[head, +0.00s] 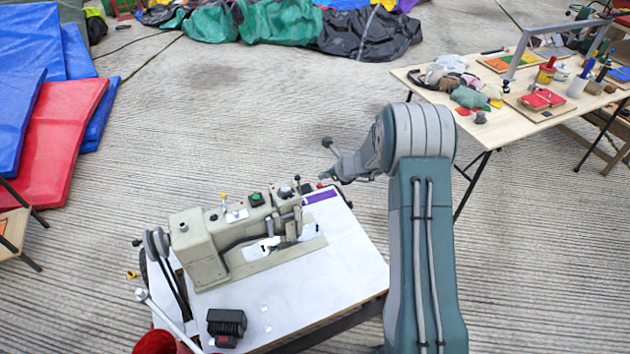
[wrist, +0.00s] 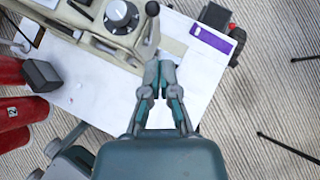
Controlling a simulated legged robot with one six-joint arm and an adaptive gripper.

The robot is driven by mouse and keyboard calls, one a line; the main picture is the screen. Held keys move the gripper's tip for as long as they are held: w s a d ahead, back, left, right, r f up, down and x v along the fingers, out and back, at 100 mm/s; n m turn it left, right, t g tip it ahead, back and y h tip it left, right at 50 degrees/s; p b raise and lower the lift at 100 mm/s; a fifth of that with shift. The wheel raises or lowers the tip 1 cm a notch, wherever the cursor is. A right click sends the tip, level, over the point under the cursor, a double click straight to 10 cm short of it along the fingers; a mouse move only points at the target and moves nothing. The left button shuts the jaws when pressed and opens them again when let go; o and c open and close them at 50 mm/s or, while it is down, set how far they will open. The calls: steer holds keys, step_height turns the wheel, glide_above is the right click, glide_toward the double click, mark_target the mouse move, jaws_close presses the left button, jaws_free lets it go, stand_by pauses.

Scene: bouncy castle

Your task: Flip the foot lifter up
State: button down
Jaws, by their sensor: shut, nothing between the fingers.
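The foot lifter (wrist: 151,32) appears to be the short grey lever with a black ball knob beside the dial, at the end of the sewing machine's head. The beige sewing machine (head: 205,250) stands on a white-topped table. In the wrist view my gripper (wrist: 159,78) points up the picture, with its fingers together and nothing between them. Its tips lie just below the lever's lower end; I cannot tell whether they touch it. In the head view my gripper (head: 328,174) is small and partly lost among arm parts, right of the machine head.
The white table (head: 300,290) has bare room in front of the machine. A black box (head: 226,324) sits at its front edge, with a red container (head: 155,342) below. A cluttered wooden table (head: 545,112) stands at the right. Blue and red mats (head: 62,125) lie at the left.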

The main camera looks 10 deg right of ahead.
steer(key=shift+w+r+v, duration=0.1)
steer(key=shift+w+v, duration=0.05)
steer(key=shift+v, duration=0.85)
steer(key=shift+w+r+v, duration=0.1)
steer(key=shift+r+v, duration=0.05)
steer(key=shift+v, duration=0.8)
steer(key=shift+a+r, duration=0.1)
steer(key=s+a+r+n+g, duration=0.1)
steer(key=s+a+r+n, duration=0.3)
steer(key=s+r+n, duration=0.5)
steer(key=s+a+r+n+g, duration=0.1)
steer(key=s+a+r+n, duration=0.45)
steer(key=r, duration=0.55)
steer(key=s+d+r+n+h, duration=0.2)
steer(key=s+n, duration=0.4)
steer(key=s, duration=0.6)
steer(key=s+d+r+n+h, duration=0.2)
steer(key=s+n, duration=0.5)
steer(key=s, duration=0.5)
steer(key=shift+r+h, duration=0.45)
steer(key=shift+h, duration=0.45)
steer(key=shift+s+a+n, duration=0.15)
steer(key=shift+n, duration=0.2)
